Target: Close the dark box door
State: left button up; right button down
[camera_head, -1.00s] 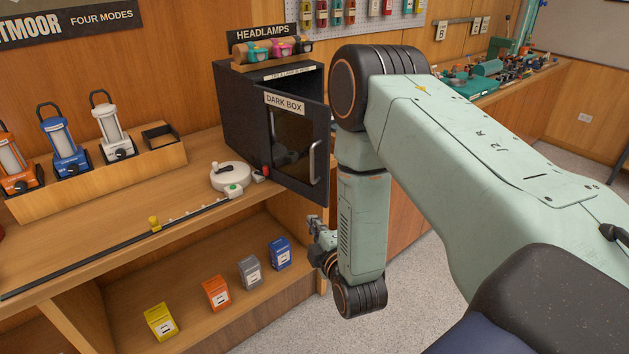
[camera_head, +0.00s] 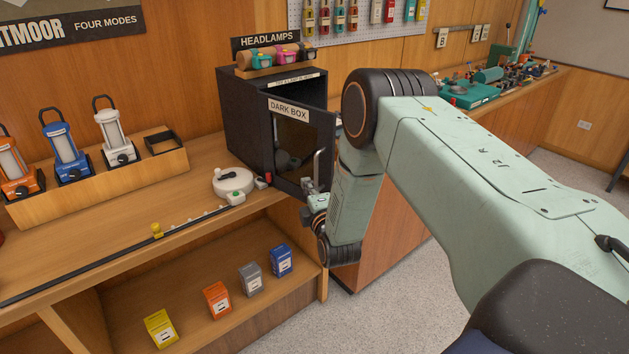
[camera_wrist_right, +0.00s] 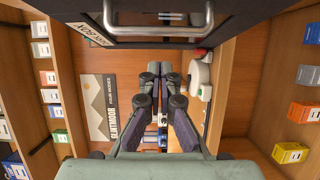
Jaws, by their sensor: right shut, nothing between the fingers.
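The dark box (camera_head: 245,125) is a black cabinet on the counter. Its door (camera_head: 264,148), with a DARK BOX label and a window, stands ajar, and a dark gap shows above its top edge. The metal door handle (camera_head: 317,165) is near the door's right edge. My right gripper (camera_head: 312,202) is shut and empty at the door's lower right, just below the handle; whether it touches is unclear. In the right wrist view, the closed fingers (camera_wrist_right: 160,82) point away, with the door (camera_wrist_right: 190,40) across the top. My left gripper is out of view.
Headlamps (camera_head: 285,56) sit on top of the box. A round white device (camera_head: 233,181) and a long black rail (camera_head: 110,254) lie on the counter to the left. Lanterns (camera_head: 115,135) stand in a wooden rack.

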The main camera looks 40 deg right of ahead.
aim_at(317, 181)
jog(key=d, duration=0.2)
jog(key=shift+w+d, duration=0.35)
jog(key=shift+s+d+r, duration=0.15)
jog(key=shift+s+r, duration=0.05)
